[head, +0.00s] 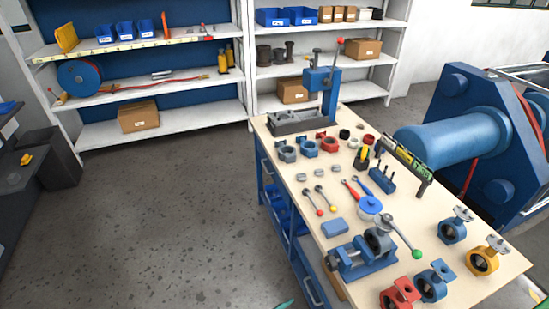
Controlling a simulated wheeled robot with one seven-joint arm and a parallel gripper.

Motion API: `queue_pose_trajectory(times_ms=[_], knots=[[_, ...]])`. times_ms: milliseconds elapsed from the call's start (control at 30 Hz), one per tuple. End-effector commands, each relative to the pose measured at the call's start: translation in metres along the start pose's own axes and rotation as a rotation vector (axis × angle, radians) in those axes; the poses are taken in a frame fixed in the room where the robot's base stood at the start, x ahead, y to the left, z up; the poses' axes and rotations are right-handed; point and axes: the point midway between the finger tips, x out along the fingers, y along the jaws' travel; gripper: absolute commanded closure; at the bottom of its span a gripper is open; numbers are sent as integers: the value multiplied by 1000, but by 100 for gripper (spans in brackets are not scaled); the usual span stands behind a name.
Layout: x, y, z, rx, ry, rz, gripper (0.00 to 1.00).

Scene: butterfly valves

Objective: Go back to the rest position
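My gripper is not in view. A small teal sliver shows at the bottom edge of the head view, and I cannot tell what it is. The workbench (283,222) stands on the right. At its near part a blue vise (362,258) holds a grey butterfly valve (379,240) with a lever ending in a green knob (417,254). Blue (433,283), red (400,294) and yellow (486,258) valves stand near the bench's front right. Loose levers (328,198), tools and valve bodies (308,148) lie further back.
A blue press (322,85) stands at the bench's far end. Shelves (160,127) with bins and boxes line the back wall. A large blue machine (470,125) is right of the bench. A dark bin (58,165) stands at left. The floor (165,230) left of the bench is clear.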

Motion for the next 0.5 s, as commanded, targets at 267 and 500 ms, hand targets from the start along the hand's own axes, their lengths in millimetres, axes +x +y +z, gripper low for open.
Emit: queue_pose_trajectory(times_ms=[267, 500], knots=[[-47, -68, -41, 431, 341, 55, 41], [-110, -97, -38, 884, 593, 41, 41]])
